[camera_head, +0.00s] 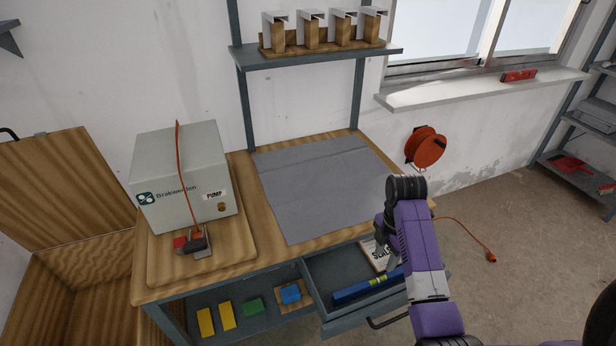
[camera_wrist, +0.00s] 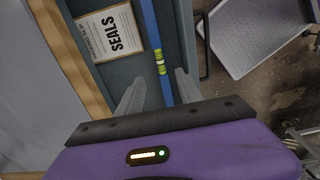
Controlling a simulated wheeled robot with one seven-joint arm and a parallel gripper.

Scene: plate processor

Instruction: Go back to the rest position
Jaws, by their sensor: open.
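My gripper (camera_head: 386,262) is over the open drawer (camera_head: 321,283) at the front of the workbench. In the wrist view its two grey fingers (camera_wrist: 158,88) are spread apart with nothing held between them. Below the fingers, a blue spirit level (camera_wrist: 161,68) with yellow-green vials lies in the drawer. My purple arm hides the drawer's right part in the head view.
A grey mat (camera_head: 320,190) covers the bench's middle. A white pump box (camera_head: 180,175) stands at the left. Yellow, green and blue blocks (camera_head: 205,322) lie on the lower shelf. The drawer handle (camera_head: 388,320) sticks out in front. An orange reel (camera_head: 425,148) hangs on the wall.

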